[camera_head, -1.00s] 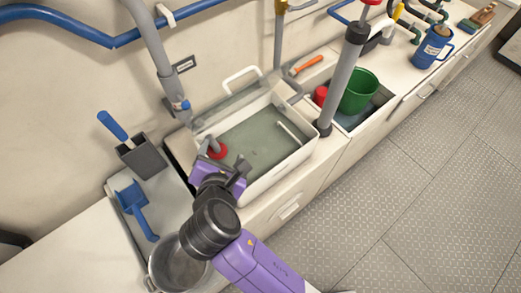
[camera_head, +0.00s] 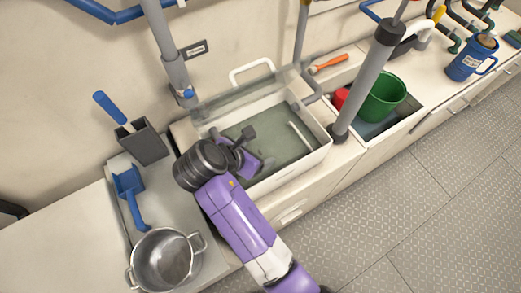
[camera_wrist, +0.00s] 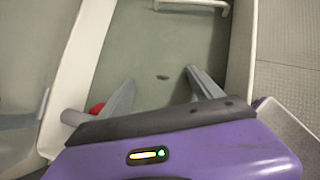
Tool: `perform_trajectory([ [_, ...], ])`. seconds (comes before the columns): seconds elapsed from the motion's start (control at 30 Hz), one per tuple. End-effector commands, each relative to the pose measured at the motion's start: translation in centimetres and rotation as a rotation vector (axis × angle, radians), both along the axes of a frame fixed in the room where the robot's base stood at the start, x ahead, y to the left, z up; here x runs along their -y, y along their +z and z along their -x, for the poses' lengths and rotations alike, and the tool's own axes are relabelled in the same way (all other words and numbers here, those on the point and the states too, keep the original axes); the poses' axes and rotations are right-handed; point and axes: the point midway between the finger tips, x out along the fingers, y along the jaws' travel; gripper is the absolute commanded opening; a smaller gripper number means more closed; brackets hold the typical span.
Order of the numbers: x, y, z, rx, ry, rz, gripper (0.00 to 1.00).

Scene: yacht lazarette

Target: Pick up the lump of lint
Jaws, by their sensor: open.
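A small dark lump (camera_wrist: 162,77), likely the lint, lies on the grey-green floor of the white basin (camera_wrist: 75,75) in the wrist view. I cannot make it out in the head view. My gripper (camera_head: 232,134) is over the basin, which also shows in the head view (camera_head: 293,172). In the wrist view my gripper's two fingers (camera_wrist: 160,84) are apart, with the lump seen between and just beyond their tips. Nothing is held. How high the fingers are above the floor is hard to tell.
A red part (camera_wrist: 97,108) shows beside the left finger. A white handle (camera_head: 300,136) stands inside the basin. A grey upright pipe (camera_head: 365,85) and green bucket (camera_head: 383,98) are to the right. A steel pot (camera_head: 165,258) and blue scoop (camera_head: 130,195) are left.

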Motion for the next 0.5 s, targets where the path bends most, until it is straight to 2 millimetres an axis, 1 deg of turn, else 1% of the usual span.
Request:
perform_trajectory([
  [0.03, 0.23, -0.52, -0.33, -0.002, -0.001, 0.001, 0.74],
  [0.13, 0.45, -1.1, -0.73, 0.0, 0.0, 0.0, 0.74],
  [0.37, 0.54, -1.26, -0.85, 0.001, 0.0, -0.001, 0.74],
  [0.4, 0.54, -1.25, -0.85, 0.001, 0.0, -0.001, 0.72],
  [0.47, 0.54, -1.25, -0.85, 0.001, 0.0, -0.001, 0.61],
  [0.5, 0.53, -1.24, -0.84, 0.001, 0.0, -0.001, 0.53],
])
